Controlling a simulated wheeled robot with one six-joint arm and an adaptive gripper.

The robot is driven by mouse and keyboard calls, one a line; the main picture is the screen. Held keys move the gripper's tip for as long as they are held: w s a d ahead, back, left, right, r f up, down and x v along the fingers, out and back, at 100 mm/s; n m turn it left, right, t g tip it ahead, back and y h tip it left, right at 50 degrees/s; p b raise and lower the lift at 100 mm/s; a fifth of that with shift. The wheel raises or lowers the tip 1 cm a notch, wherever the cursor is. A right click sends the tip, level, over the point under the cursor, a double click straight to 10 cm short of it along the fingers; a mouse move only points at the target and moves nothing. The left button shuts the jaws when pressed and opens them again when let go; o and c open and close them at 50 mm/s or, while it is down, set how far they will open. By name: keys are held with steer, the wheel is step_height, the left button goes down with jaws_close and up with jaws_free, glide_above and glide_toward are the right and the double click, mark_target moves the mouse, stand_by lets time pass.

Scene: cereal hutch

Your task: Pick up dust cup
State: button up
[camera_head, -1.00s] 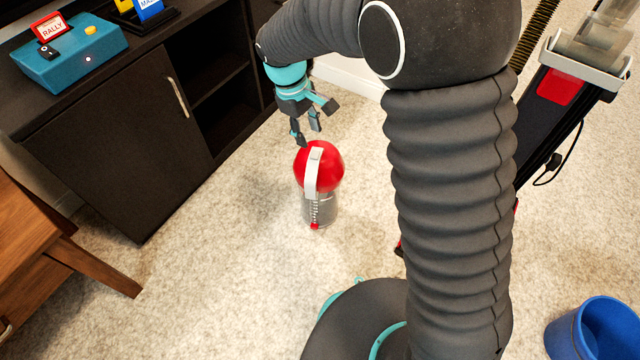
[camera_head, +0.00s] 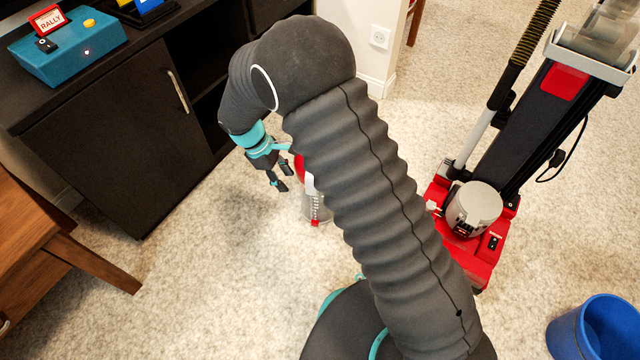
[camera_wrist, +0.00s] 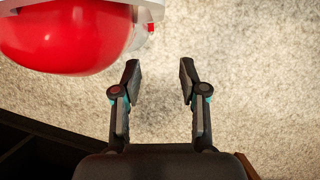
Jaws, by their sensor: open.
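The dust cup (camera_head: 313,208) stands upright on the carpet, with a red domed top, a pale grey handle strip and a clear lower body. My arm hides much of its top and right side in the head view. My gripper (camera_head: 281,184) is open and empty, just left of the cup's upper part. In the wrist view the red dome (camera_wrist: 65,38) fills the upper left. The open fingers (camera_wrist: 160,82) have only carpet between them, and the dome lies beyond and to the left of them.
A dark cabinet (camera_head: 110,140) with a teal box (camera_head: 68,45) on top stands at left. A wooden table (camera_head: 40,240) is at lower left. A red and black upright vacuum (camera_head: 480,215) stands at right, with a blue bin (camera_head: 595,330) below it. Carpet left of the cup is clear.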

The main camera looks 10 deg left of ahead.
mark_target(307, 182)
steer(key=d, duration=0.6)
steer(key=shift+s+d+f, duration=0.2)
steer(key=shift+d+f, duration=0.15)
steer(key=shift+f, duration=0.2)
jaws_close()
